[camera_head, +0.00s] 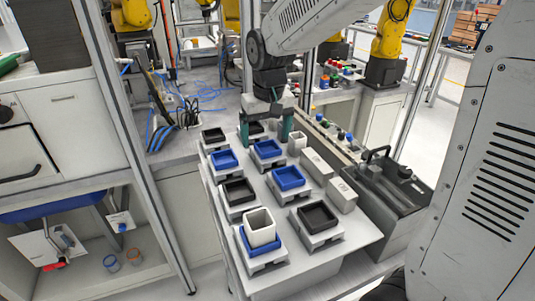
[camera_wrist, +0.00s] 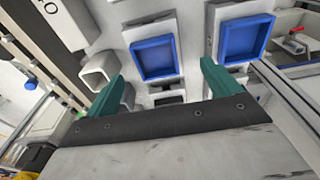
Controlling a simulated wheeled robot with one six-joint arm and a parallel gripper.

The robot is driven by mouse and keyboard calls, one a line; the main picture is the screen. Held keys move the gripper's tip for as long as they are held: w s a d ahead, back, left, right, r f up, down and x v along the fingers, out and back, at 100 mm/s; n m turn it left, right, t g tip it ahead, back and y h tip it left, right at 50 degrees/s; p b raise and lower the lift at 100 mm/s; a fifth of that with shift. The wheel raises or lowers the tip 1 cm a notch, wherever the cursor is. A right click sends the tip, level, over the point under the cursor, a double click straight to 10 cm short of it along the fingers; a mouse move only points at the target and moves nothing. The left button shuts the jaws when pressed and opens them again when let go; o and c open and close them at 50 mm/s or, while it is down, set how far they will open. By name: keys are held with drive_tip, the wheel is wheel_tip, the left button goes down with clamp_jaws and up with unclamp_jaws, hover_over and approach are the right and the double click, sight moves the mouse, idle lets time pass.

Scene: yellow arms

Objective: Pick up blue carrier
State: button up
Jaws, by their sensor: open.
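Several blue carriers, shallow square trays, sit on grey holders on the table. One (camera_head: 267,149) is just in front of my gripper, one (camera_head: 224,158) is left of it, and one (camera_head: 288,178) is nearer the camera. A fourth (camera_head: 248,246) at the front holds a white square cup (camera_head: 259,227). My gripper (camera_head: 264,141), with teal fingers, points down at the far end of the table, open and empty. In the wrist view, two blue carriers (camera_wrist: 154,59) (camera_wrist: 243,38) lie beyond the open fingers (camera_wrist: 161,74).
Black carriers (camera_head: 317,214) (camera_head: 238,192) (camera_head: 213,135) stand among the blue ones. A white hollow square cup (camera_head: 297,143) and grey blocks (camera_head: 342,194) line the right side. A dark grey toolbox-like case (camera_head: 385,190) stands beside the table. A metal post (camera_head: 138,140) rises at the left.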

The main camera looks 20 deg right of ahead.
sight(267, 151)
wheel_tip(267, 151, down, 6)
drive_tip(key=shift+d+r, duration=0.15)
drive_tip(key=shift+r, duration=0.1)
drive_tip(key=c, duration=1.3)
